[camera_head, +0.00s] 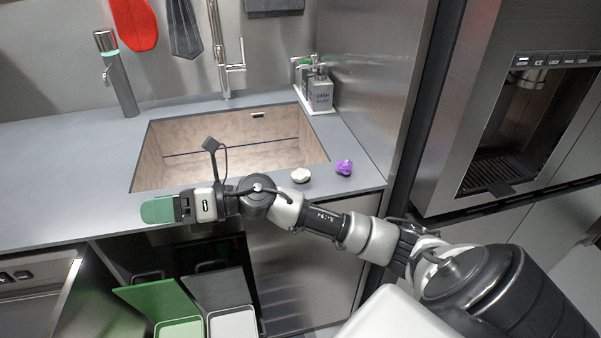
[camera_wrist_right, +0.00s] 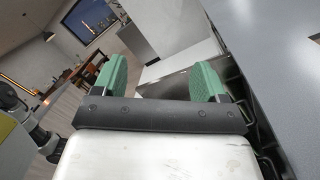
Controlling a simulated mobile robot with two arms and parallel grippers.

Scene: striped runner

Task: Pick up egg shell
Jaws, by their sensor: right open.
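A small whitish piece that looks like the egg shell (camera_head: 300,175) lies on the grey countertop, in front of the sink's right part. My right gripper (camera_head: 158,209) has green fingers and is at the counter's front edge, well to the left of the shell, with my forearm passing just in front of the shell. In the right wrist view my right gripper (camera_wrist_right: 165,80) is open, its two green fingers apart with nothing between them. The shell does not show in that view. My left gripper is not in view.
A purple crumpled item (camera_head: 344,167) lies right of the shell. Behind are the sink (camera_head: 150,160), a faucet (camera_head: 223,60) and soap dispensers (camera_head: 319,90). Below the counter stand open bins, one with a green lid (camera_head: 160,297). The left countertop (camera_head: 60,190) is clear.

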